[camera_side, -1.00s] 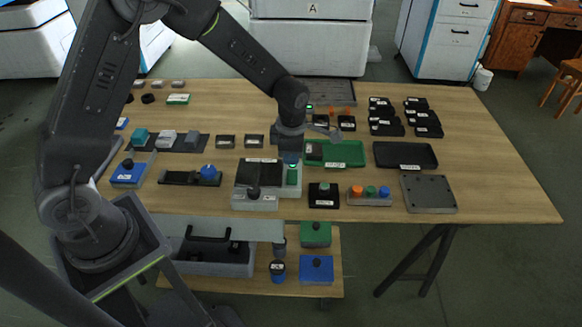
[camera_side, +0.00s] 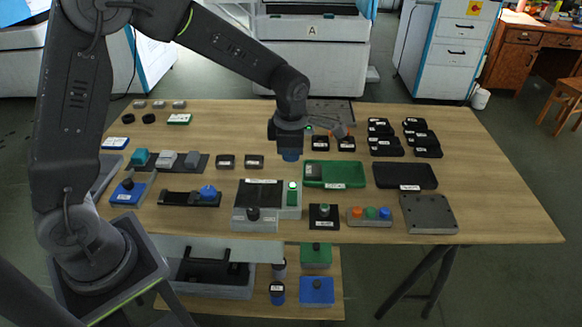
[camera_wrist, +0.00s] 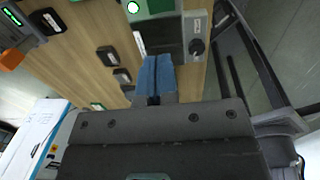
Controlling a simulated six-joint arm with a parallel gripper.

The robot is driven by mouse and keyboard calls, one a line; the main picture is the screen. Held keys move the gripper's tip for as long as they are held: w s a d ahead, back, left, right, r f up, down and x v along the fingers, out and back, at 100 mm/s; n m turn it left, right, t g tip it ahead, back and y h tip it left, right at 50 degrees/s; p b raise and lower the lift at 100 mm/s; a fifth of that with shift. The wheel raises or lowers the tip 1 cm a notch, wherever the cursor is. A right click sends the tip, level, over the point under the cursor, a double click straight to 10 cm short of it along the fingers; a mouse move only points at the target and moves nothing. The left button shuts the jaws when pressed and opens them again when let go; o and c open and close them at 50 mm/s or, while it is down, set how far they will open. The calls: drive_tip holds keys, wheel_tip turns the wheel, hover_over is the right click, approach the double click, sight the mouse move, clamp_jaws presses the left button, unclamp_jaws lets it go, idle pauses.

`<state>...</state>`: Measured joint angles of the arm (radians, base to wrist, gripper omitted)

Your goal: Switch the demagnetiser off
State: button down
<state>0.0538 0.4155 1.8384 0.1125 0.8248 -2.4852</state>
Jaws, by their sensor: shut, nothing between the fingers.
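A grey unit with a dark top plate (camera_side: 260,195) stands near the table's front edge and looks like the demagnetiser; its label is too small to read. It has a black knob (camera_side: 253,214) at the front and a green part with a pale spot (camera_side: 292,187) on its right side.
A green tray (camera_side: 345,184) and a black tray (camera_side: 405,186) lie to the right. A small black knob box (camera_side: 323,224) and a box with orange, green and blue buttons (camera_side: 369,226) stand right of the unit. A blue-knobbed fixture (camera_side: 180,199) stands left.

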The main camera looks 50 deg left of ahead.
sight(292, 193)
drive_tip(key=shift+w+a, duration=0.15)
drive_tip(key=shift+w, duration=0.05)
drive_tip(key=f, duration=0.4)
drive_tip(key=w+a+f, duration=0.1)
drive_tip(key=f, duration=0.8)
drive_tip(key=shift+w+a+f, duration=0.2)
drive_tip(key=shift+f, duration=0.2)
